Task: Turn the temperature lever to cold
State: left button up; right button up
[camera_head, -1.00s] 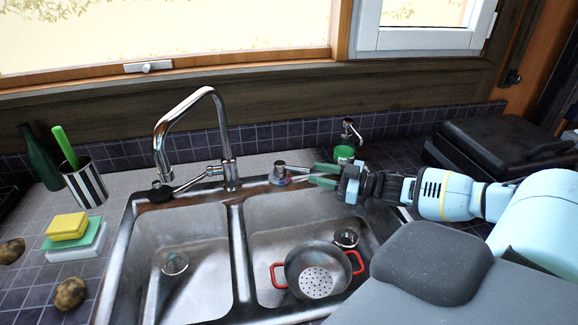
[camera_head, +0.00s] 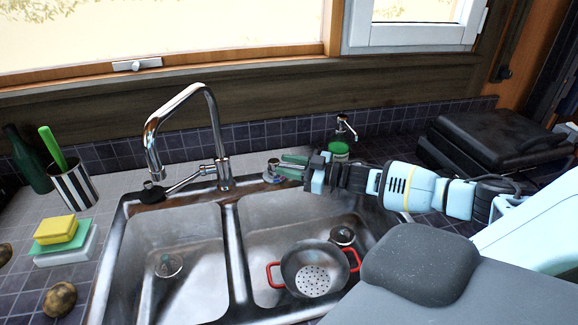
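The temperature lever (camera_head: 272,169) is a small chrome knob with a lever on the sink's back rim, right of the chrome faucet (camera_head: 217,150). A little blue and red marking shows at its base. My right gripper (camera_head: 287,167) reaches in from the right, its green fingers at the lever's right side. The fingertips overlap the lever in the picture, and I cannot tell whether they touch it. The gap between the fingers is hard to make out. My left gripper is not in view.
The double sink (camera_head: 232,240) holds a colander (camera_head: 300,262) with red handles in its right basin. A green soap dispenser (camera_head: 338,148) stands behind my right gripper. A striped cup (camera_head: 74,186), sponges (camera_head: 56,230) and a potato (camera_head: 59,300) are at left. A black case (camera_head: 490,145) sits at right.

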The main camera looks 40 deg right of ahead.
grip_shut()
